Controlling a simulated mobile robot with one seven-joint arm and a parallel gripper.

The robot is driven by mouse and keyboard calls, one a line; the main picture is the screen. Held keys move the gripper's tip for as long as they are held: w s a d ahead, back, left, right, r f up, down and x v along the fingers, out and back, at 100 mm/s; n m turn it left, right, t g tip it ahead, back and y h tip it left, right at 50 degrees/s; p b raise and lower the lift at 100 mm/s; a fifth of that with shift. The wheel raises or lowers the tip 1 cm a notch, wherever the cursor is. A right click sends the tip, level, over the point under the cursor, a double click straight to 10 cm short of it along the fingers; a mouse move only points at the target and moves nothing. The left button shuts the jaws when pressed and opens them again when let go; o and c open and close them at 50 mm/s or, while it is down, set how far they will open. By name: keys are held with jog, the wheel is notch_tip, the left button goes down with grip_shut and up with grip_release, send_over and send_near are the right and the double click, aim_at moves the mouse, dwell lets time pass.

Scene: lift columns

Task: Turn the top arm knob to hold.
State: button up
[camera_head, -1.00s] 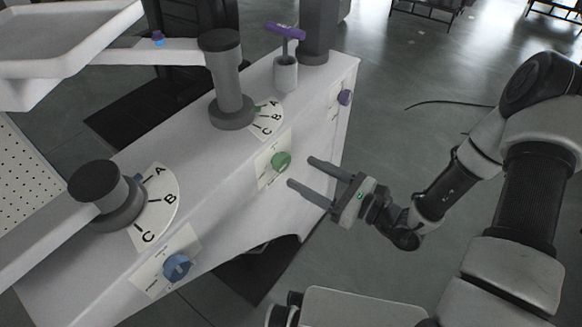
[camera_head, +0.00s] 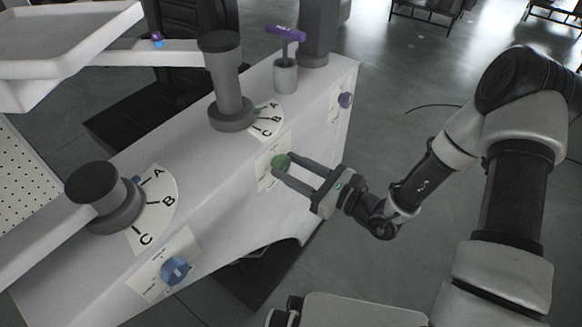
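Three knobs sit on the front face of the white console (camera_head: 215,205): a blue knob (camera_head: 175,270) at the lower left, a green knob (camera_head: 281,161) in the middle, and a purple knob (camera_head: 346,100) at the far right. Each has a label plate; the writing is too small to read. My gripper (camera_head: 282,167) is at the green knob, with one finger on either side of it and the fingers apart. The fingers partly cover the knob and its plate. I cannot tell whether they touch the knob.
Columns with lettered A, B, C dials (camera_head: 155,205) stand on the console top, carrying arms and a white tray (camera_head: 60,35). A purple-handled lever (camera_head: 286,33) stands at the back. Dark floor lies open to the right.

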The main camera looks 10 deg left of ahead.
jog(key=shift+r+m+p, duration=0.1)
jog(key=shift+m+p, duration=1.4)
jog(key=shift+p, duration=0.1)
jog(key=m+p, duration=0.4)
jog(key=m, duration=0.1)
jog(key=shift+w+d, duration=0.1)
jog(key=shift+w, duration=0.05)
jog(key=m+p, duration=0.3)
jog(key=m, duration=0.2)
jog(key=shift+f, duration=0.2)
jog(key=m, duration=0.1)
jog(key=m+p, duration=0.1)
jog(key=m, duration=0.2)
jog(key=shift+f+m, duration=0.25)
jog(key=shift+m, duration=0.15)
jog(key=o, duration=1)
jog(key=shift+w, duration=0.1)
jog(key=shift+o, duration=0.2)
jog(key=shift+p, duration=0.3)
